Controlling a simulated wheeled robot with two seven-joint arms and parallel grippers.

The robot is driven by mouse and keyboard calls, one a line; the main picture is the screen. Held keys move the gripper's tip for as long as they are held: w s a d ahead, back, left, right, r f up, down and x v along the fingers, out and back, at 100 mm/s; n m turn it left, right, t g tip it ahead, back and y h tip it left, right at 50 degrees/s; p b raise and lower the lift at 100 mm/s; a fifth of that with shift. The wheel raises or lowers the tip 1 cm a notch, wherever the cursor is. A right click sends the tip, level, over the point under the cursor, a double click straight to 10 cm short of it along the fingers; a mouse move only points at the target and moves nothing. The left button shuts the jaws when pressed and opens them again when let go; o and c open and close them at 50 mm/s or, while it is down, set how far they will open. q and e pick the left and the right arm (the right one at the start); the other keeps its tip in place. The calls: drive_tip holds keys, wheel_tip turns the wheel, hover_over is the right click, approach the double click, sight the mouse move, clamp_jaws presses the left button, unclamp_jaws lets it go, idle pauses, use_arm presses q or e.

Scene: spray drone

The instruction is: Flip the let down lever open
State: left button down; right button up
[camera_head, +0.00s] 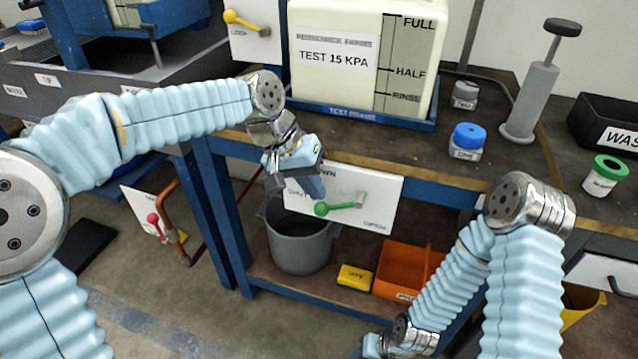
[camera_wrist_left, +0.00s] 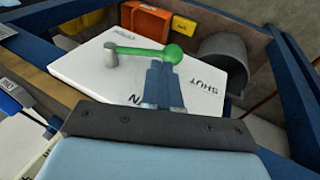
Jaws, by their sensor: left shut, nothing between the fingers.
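The let down lever (camera_head: 340,207) is a green handle with a round knob on a white panel (camera_head: 382,193) under the bench's front edge. Its pivot is at the panel's right part, and its knob points left toward the SHUT label; OPEN is printed at the right. My left gripper (camera_head: 316,190) is shut and empty, just above the knob. In the left wrist view, my shut fingertips (camera_wrist_left: 166,68) overlap the near side of the lever's knob (camera_wrist_left: 173,53); I cannot tell if they touch. My right forearm runs down to the bottom edge, with its fingertips out of sight.
A large tank (camera_head: 362,50) stands on the bench in a blue tray. A grey bucket (camera_head: 298,250), yellow sponge (camera_head: 354,278) and orange bin (camera_head: 402,270) are on the shelf below the panel. A red lever (camera_head: 154,222) and yellow lever (camera_head: 243,21) are on other panels.

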use_arm(q)
drive_tip(key=a+v, duration=0.1)
drive_tip(key=v, duration=0.9)
drive_tip(key=shift+a, duration=0.2)
use_arm(e)
drive_tip(key=shift+a+r, duration=0.15)
drive_tip(key=shift+r, duration=0.5)
use_arm(q)
drive_tip(key=shift+w+r, duration=0.1)
drive_tip(key=shift+w, duration=0.05)
